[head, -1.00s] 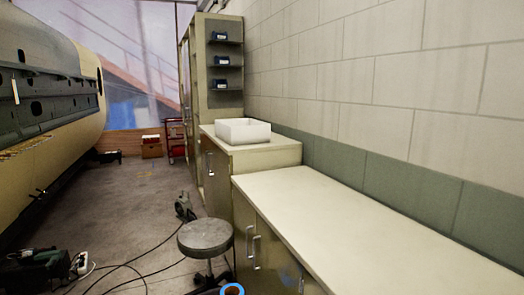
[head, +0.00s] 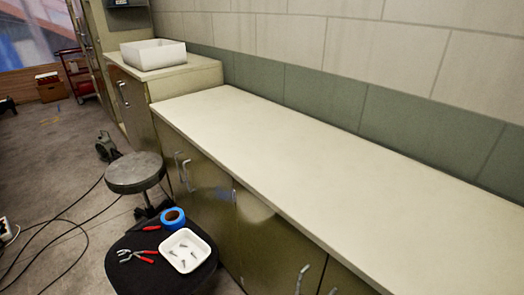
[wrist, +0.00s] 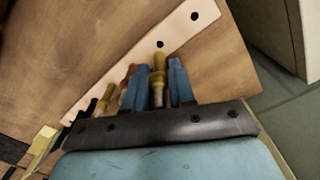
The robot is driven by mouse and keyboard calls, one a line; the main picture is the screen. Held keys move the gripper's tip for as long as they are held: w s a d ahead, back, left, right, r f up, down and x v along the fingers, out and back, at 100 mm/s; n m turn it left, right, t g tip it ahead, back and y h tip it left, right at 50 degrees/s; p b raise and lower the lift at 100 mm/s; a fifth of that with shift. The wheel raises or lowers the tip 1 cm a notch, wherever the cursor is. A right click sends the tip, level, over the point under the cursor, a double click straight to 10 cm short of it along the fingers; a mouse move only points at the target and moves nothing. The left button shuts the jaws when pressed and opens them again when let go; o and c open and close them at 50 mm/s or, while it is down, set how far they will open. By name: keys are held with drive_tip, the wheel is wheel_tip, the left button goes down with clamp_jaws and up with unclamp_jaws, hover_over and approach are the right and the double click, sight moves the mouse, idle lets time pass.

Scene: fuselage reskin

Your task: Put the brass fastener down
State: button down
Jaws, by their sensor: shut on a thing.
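In the wrist view my gripper (wrist: 159,66) has two blue fingers, shut on a brass fastener (wrist: 158,88). The fastener stands between the fingers, with its rounded yellowish end toward the top of the picture. Behind it is a pale strip (wrist: 180,30) with dark holes, lying on a brown wooden surface. One hole is just above the fastener's end; I cannot tell whether they touch. Left of the fingers, a copper-coloured fastener (wrist: 127,86) and another yellowish one (wrist: 104,101) show along the strip, partly hidden. My gripper is not in the head view.
In the head view a long pale counter (head: 270,150) is clear. A white bin (head: 153,54) stands on the cabinet beyond. A round stool (head: 135,173) stands beside it. A dark seat (head: 150,275) in front holds a white tray (head: 184,250), blue tape (head: 173,217) and red-handled tools. Cables cross the floor.

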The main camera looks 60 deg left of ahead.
drive_tip(key=s+r, duration=0.9)
drive_tip(key=s, duration=0.3)
drive_tip(key=w+f, duration=0.2)
drive_tip(key=w, duration=0.1)
drive_tip(key=w+f, duration=0.3)
drive_tip(key=w, duration=0.1)
drive_tip(key=w+f, duration=0.3)
drive_tip(key=w, duration=0.1)
drive_tip(key=shift+f, duration=0.15)
drive_tip(key=shift+w+f, duration=0.65)
drive_tip(key=shift+f, duration=1.5)
drive_tip(key=shift+f, duration=0.6)
drive_tip(key=c, duration=1)
unclamp_jaws()
drive_tip(key=shift+o, duration=0.2)
